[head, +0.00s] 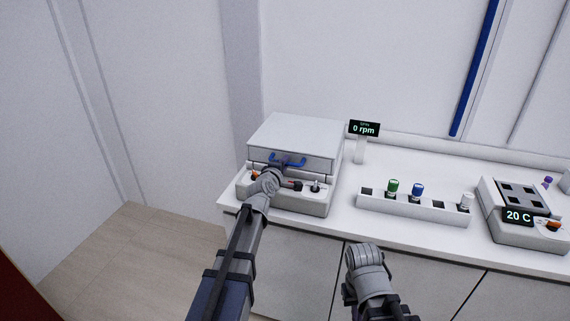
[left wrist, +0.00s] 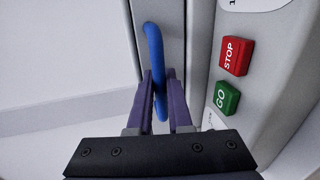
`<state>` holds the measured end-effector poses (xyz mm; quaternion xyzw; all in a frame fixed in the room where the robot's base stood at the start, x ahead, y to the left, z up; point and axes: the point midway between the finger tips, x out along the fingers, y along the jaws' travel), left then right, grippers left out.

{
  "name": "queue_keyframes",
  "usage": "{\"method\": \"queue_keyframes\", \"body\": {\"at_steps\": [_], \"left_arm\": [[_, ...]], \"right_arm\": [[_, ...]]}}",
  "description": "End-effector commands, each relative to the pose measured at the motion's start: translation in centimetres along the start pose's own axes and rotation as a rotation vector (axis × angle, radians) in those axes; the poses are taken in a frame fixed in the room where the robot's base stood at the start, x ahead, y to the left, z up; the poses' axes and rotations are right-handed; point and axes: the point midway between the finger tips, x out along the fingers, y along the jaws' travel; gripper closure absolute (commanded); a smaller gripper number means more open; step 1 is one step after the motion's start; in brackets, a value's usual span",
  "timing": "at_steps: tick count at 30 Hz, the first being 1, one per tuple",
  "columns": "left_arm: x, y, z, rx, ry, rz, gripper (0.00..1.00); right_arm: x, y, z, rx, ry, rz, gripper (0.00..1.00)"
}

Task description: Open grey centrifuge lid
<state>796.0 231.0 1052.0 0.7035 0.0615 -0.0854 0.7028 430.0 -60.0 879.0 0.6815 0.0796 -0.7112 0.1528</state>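The grey centrifuge (head: 310,203) stands at the left end of the bench. Its lid (head: 300,132) is down over the body. A blue bar handle (head: 288,161) is on the lid's front face, and it also shows in the left wrist view (left wrist: 153,45). In the head view my left wrist hides these fingers. My right arm reaches in at the lower middle, but its fingers do not show.
Red STOP (left wrist: 236,56) and green GO (left wrist: 226,98) buttons sit right of the handle. A "0 rpm" display (head: 364,129) stands behind the centrifuge. A white rack (head: 400,208) with capped vials is to the right, then a "20 C" device (head: 525,230). Bare bench lies between centrifuge and rack.

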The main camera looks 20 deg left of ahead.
Motion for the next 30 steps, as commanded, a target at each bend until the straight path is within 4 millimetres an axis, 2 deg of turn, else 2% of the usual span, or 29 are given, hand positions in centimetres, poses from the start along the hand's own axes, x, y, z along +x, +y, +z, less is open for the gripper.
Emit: {"method": "queue_keyframes", "body": {"at_steps": [1,4,30], "left_arm": [[-0.01,0.00,-0.01,0.000,0.000,0.000,0.89],[-0.01,-0.01,-0.01,0.000,0.000,0.000,1.00],[-0.02,-0.02,-0.01,0.000,0.000,-0.001,1.00]], "right_arm": [[0.00,0.00,0.00,0.000,0.000,0.000,1.00],[0.00,0.00,0.00,0.000,0.000,0.000,1.00],[0.01,0.00,0.00,0.000,0.000,0.000,1.00]]}}
